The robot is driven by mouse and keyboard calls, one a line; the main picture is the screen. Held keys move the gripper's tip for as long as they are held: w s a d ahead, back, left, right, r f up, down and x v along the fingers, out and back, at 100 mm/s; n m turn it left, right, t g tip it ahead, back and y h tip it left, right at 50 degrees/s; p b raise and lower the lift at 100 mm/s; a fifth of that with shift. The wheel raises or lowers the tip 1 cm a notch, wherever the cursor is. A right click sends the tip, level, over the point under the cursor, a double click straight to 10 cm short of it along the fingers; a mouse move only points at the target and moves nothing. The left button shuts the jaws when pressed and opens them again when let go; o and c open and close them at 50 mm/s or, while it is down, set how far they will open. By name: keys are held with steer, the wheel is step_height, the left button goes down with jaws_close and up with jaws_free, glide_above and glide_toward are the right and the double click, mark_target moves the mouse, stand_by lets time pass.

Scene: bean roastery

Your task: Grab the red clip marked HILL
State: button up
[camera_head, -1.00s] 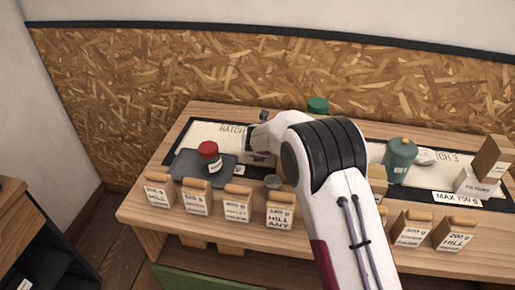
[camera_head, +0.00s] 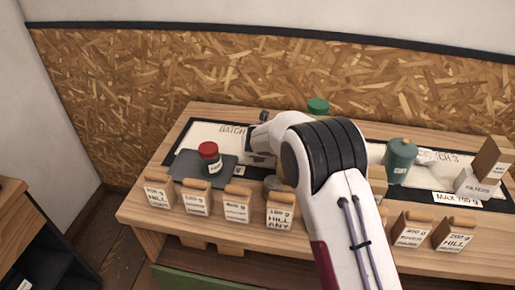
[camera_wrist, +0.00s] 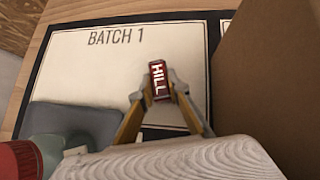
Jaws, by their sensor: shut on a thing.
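The red clip marked HILL (camera_wrist: 159,80) is between the fingertips of my gripper (camera_wrist: 158,88) in the wrist view, its white lettering facing the camera. My gripper is shut on it, over the pale BATCH 1 mat (camera_wrist: 85,65). In the head view my arm covers the clip and the fingertips. I cannot tell how far above the mat the clip is.
A jar with a red lid (camera_head: 209,158) stands on a dark grey tray (camera_head: 189,168). Several labelled bags, such as the HILL ANY bag (camera_head: 280,213), line the front edge. A teal canister (camera_head: 399,158) stands to the right. A brown surface (camera_wrist: 270,80) fills the wrist view's right side.

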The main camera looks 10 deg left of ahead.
steer(key=shift+r, duration=0.15)
steer(key=shift+r, duration=4.85)
